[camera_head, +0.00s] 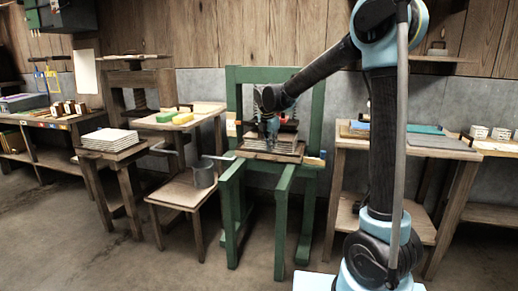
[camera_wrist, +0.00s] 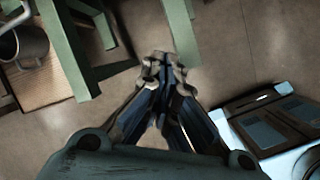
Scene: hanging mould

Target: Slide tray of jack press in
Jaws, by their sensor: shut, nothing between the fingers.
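The green jack press (camera_head: 233,100) stands in the middle of the head view, with two green rails (camera_head: 285,178) reaching toward me. Its tray (camera_head: 268,156) looks like a brown board at the inner end of the rails, with a pale layered stack (camera_head: 272,146) on it. My gripper (camera_head: 270,130) shows in front of the press, over the stack in the picture; I cannot tell its distance. In the wrist view my gripper (camera_wrist: 160,60) is shut and empty, its tips near the end of a green beam (camera_wrist: 180,32). The tray is not clear there.
A low stand (camera_head: 175,195) with a grey pot (camera_head: 203,174) is left of the press. A side table (camera_head: 195,110) carries yellow and green blocks. A workbench (camera_head: 350,143) stands close on the right. Open floor (camera_head: 190,265) lies in front.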

